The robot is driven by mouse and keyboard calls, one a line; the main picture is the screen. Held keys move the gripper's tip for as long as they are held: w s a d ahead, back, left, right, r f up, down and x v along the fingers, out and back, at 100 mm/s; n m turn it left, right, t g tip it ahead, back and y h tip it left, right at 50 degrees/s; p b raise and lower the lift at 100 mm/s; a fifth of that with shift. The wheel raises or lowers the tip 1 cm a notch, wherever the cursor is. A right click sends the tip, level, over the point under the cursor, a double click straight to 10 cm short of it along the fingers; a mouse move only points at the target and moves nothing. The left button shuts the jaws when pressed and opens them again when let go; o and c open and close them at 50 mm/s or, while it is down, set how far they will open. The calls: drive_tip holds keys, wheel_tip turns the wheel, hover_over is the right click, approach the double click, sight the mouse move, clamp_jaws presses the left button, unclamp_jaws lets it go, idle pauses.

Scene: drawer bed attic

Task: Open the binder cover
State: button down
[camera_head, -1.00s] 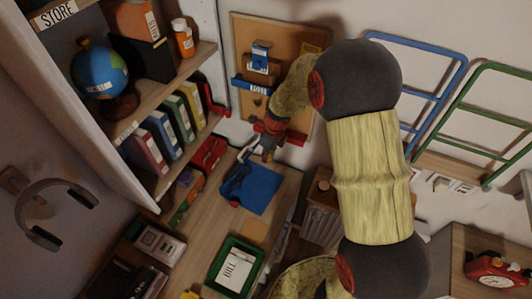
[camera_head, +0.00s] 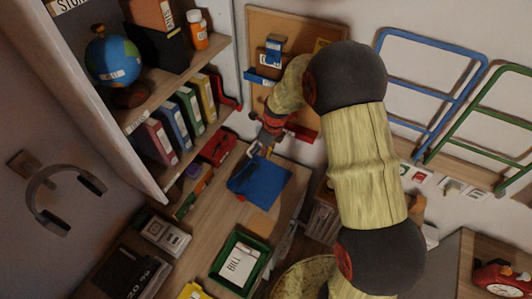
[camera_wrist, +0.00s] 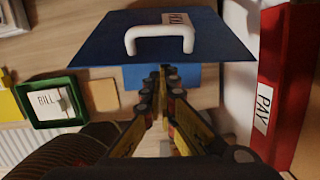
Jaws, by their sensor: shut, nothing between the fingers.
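The blue binder (camera_head: 262,186) lies on the wooden desk in the head view, below my gripper (camera_head: 256,150). In the wrist view its dark blue cover (camera_wrist: 215,45) looks tilted up off the desk, with a white handle (camera_wrist: 160,36) and a small label on it. A lighter blue patch (camera_wrist: 188,76) shows beneath the cover. My gripper (camera_wrist: 166,72) is shut and empty, its fingertips at the cover's lower edge in the wrist view. I cannot tell whether they touch it.
A green tray (camera_head: 217,263) marked BILL lies in front of the binder. Shelves with several binders and a globe (camera_head: 112,62) stand to the left. A red item (camera_wrist: 290,85) marked PAY is close on the right in the wrist view. A corkboard (camera_head: 285,25) hangs behind.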

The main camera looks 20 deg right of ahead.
drive_tip(key=shift+r, duration=0.1)
drive_tip(key=w+a+r+p, duration=0.1)
drive_tip(key=w+a+p, duration=0.1)
drive_tip(key=p, duration=0.1)
drive_tip(key=shift+w+r, duration=0.2)
drive_tip(key=shift+r, duration=0.15)
drive_tip(key=shift+d+f, duration=0.15)
